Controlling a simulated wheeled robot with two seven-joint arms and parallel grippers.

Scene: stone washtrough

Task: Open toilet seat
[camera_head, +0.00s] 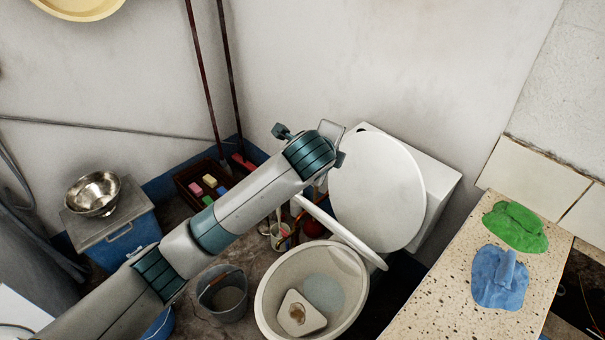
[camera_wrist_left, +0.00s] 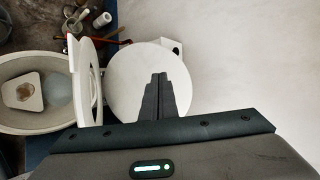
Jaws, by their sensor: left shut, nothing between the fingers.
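The toilet bowl (camera_head: 270,297) is open at the bottom middle of the head view, with a pale block and water inside. The round white lid (camera_head: 380,190) stands raised against the tank (camera_head: 440,185). The white seat ring (camera_head: 345,235) is tilted up, between bowl and lid, seen nearly edge-on. In the wrist view the bowl (camera_wrist_left: 20,120), seat ring (camera_wrist_left: 88,80) and lid (camera_wrist_left: 130,75) show side by side. My left gripper (camera_wrist_left: 158,76) is shut and empty, in front of the lid in that view. In the head view my wrist hides its fingertips. Contact cannot be told.
A stone counter (camera_head: 440,310) with a green cloth (camera_head: 515,226) and a blue cloth (camera_head: 500,278) stands at right. A bucket (camera_head: 222,295), a crate (camera_head: 190,172) and a blue box with a metal bowl (camera_head: 93,194) stand left. White walls close the back.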

